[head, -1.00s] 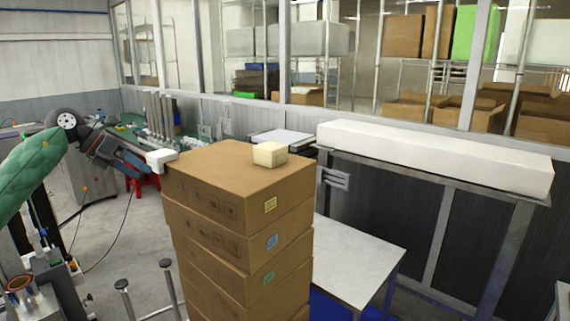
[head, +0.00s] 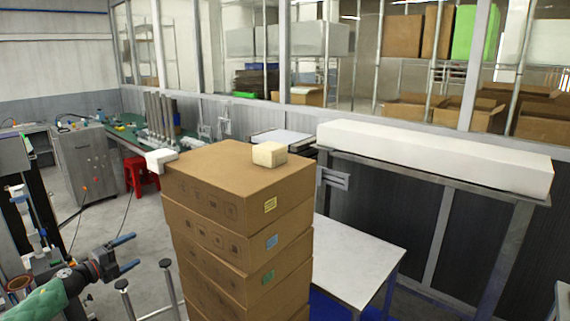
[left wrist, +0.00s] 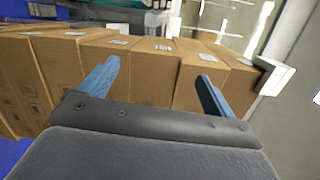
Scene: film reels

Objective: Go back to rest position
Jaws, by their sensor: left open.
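My left gripper (head: 127,253) is low at the left of the head view, left of the box stack and apart from it. Its two blue fingers are spread with nothing between them. In the left wrist view the open fingers (left wrist: 158,88) show against the sides of the cardboard boxes (left wrist: 150,75). My right gripper is not in the head view.
A tall stack of cardboard boxes (head: 235,200) stands in front of me. A white table (head: 355,255) is to the right, and a red stool (head: 142,175) stands behind at left.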

